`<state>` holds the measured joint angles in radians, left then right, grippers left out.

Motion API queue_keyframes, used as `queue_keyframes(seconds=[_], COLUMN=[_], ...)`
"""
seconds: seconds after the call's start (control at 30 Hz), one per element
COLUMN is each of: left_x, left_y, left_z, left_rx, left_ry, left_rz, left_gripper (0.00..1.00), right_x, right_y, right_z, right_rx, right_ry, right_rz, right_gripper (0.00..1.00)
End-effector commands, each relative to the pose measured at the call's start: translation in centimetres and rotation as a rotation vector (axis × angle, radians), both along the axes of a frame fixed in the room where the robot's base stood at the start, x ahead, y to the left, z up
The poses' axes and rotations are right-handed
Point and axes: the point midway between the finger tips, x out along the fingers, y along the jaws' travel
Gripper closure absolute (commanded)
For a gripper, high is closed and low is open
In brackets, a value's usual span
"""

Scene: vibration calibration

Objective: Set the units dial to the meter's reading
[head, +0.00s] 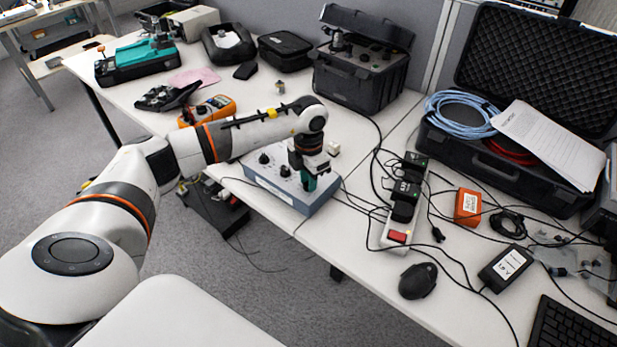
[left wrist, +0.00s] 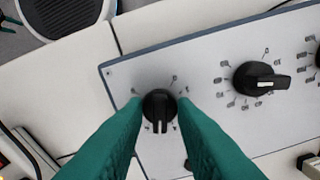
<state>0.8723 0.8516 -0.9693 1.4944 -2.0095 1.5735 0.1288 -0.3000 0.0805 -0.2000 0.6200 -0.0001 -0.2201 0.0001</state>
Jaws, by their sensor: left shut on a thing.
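The dial box (head: 262,178) is a grey-blue box with a row of black knobs on its top, near the table's front edge. My left gripper (head: 308,184) points down over its right end. In the left wrist view, its green fingers (left wrist: 160,108) are on both sides of the black end knob (left wrist: 158,104), which I take to be the units dial, and are shut on it. Its white mark points down in that picture. The neighbouring knob (left wrist: 258,78) has its mark pointing right. The orange meter (head: 215,107) lies behind my left arm, partly hidden; its reading is too small to read.
A power strip (head: 391,240) with black adapters and loose cables lies right of the box. A mouse (head: 418,281) and an orange box (head: 468,207) are farther right. A dark instrument case (head: 352,85) stands behind. A large open case (head: 470,155) is at the back right.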

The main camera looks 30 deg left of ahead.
Motion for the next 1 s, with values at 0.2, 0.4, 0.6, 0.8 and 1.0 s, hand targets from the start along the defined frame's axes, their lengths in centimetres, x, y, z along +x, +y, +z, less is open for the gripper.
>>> queue_keyframes(seconds=[0.2,0.4,0.6,0.8,1.0], left_x=[0.10,0.11,0.11,0.07,0.05], left_y=[0.07,0.06,0.06,0.04,0.01], left_z=[0.14,0.14,0.15,0.09,0.10], left_rx=[0.001,0.000,0.000,0.000,0.000], left_ry=[-0.004,-0.004,-0.004,-0.002,-0.002], left_rz=[0.036,0.040,0.039,0.038,0.037], left_gripper=[0.98,0.98,0.74,0.53,0.53], right_x=[-0.01,-0.01,-0.01,-0.01,-0.01], right_y=[0.04,0.06,0.09,0.09,0.10], right_z=[0.03,0.03,0.03,0.03,0.01], right_rx=[0.000,0.001,0.001,0.001,0.001], right_ry=[0.000,0.000,0.000,0.000,0.000], right_rz=[0.000,0.000,0.000,0.000,0.000], right_gripper=[0.53,0.53,0.53,0.53,0.53])
